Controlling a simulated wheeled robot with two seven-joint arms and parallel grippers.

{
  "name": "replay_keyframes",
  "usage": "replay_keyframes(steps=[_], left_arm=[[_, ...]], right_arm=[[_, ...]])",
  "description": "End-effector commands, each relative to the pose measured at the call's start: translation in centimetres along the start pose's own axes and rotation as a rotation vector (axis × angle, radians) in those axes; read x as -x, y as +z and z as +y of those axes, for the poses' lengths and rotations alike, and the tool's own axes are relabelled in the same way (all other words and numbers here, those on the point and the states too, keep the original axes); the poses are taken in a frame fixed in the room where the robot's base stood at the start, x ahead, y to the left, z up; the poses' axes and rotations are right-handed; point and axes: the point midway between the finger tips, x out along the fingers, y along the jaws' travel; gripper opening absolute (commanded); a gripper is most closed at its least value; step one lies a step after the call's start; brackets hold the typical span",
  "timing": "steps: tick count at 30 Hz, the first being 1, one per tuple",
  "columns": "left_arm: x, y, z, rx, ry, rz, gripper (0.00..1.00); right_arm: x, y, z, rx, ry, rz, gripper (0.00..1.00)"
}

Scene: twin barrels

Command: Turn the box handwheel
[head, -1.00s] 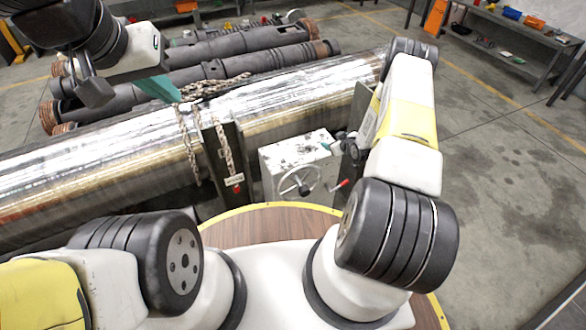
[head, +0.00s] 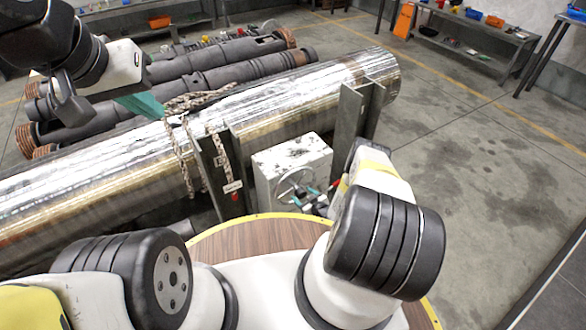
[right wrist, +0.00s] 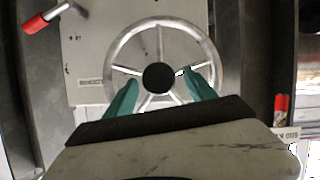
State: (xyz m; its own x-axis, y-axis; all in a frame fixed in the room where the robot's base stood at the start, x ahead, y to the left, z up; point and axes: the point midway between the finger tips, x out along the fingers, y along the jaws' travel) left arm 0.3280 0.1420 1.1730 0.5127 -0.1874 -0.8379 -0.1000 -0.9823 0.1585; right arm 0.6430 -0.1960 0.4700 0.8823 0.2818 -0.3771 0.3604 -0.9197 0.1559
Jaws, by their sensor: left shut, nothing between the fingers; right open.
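The handwheel (head: 293,188) is on the front of a pale grey, stained metal box (head: 290,158). In the right wrist view the handwheel (right wrist: 158,77) shows a silver rim, thin spokes and a dark round hub. My right gripper (right wrist: 161,85) is open, with one teal finger on each side below the hub, overlapping the wheel in the picture. I cannot tell whether they touch it. In the head view my right gripper (head: 312,192) is at the wheel's right side, partly hidden by my arm. My left gripper (head: 142,104) is shut and empty, above the big pipe.
The large shiny pipe (head: 270,105) lies behind the box, between upright steel plates, with a chain (head: 195,103) over it. A red-handled lever (right wrist: 40,22) is at upper left in the right wrist view. Darker pipes (head: 200,80) lie behind. Open floor is at the right.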

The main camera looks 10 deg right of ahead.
Motion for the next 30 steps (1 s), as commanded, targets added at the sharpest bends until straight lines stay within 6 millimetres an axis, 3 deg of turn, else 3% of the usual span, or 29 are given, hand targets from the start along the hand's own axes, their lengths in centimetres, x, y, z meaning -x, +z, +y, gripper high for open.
replay_keyframes(steps=[6,15,25,30], left_arm=[[0.0,0.0,0.0,0.0,0.0,0.0,0.0],[0.0,0.0,0.0,0.0,0.0,0.0,0.0],[0.0,0.0,0.0,0.0,0.0,0.0,0.0],[0.0,0.0,0.0,0.0,0.0,0.0,0.0]], right_arm=[[-2.0,0.0,0.0,0.0,0.0,0.0,0.64],[-2.3,0.0,0.0,-0.001,0.0,-0.001,0.64],[-2.2,0.0,0.0,-0.001,0.0,-0.001,0.01],[-2.2,0.0,0.0,0.0,0.0,-0.001,0.0]])
